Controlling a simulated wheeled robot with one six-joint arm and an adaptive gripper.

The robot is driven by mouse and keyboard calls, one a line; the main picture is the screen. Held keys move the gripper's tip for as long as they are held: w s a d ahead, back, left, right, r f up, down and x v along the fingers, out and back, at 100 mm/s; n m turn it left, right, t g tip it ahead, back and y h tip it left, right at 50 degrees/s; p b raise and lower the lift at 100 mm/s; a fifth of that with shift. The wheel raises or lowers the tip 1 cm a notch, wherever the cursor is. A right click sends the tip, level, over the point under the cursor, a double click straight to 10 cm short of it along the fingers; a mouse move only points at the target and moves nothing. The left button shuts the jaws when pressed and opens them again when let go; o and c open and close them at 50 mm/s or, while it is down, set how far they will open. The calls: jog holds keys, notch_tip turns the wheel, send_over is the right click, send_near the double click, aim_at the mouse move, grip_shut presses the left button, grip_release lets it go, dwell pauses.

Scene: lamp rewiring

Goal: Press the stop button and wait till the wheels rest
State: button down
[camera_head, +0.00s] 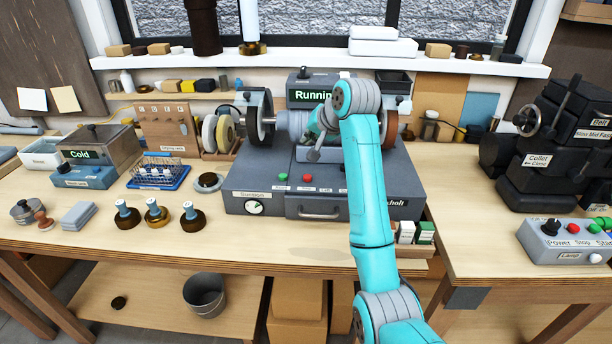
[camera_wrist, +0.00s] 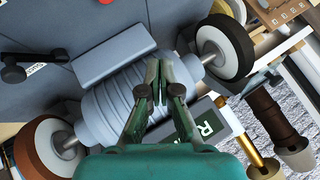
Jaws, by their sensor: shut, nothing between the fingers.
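The grinding and polishing machine (camera_head: 325,199) stands on the bench, and its display (camera_head: 312,95) reads "Running". A red button (camera_head: 307,178) sits on its front top face, right of a green one (camera_head: 283,177); its label is too small to read. The red button shows at the top edge of the wrist view (camera_wrist: 106,2). A dark-rimmed wheel (camera_head: 262,116) is on the left of the motor and a brown wheel (camera_head: 390,125) on the right, partly behind my arm. My gripper (camera_wrist: 157,72) is shut and empty above the ribbed motor housing (camera_wrist: 115,105), apart from the red button.
A grey control box (camera_head: 566,243) with its own red button stands on the right bench beside a dark machine (camera_head: 550,150). Lamp parts (camera_head: 157,213) and a blue tray (camera_head: 159,174) stand on the left. Some bench around the lamp parts is clear.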

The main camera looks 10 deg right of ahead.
aim_at(309, 177)
jog(key=shift+f, duration=4.4)
jog(key=shift+f, duration=0.15)
jog(key=shift+f, duration=0.3)
jog(key=shift+f, duration=0.45)
jog(key=shift+r, duration=0.9)
jog(key=shift+r, duration=0.15)
jog(key=shift+r, duration=2.35)
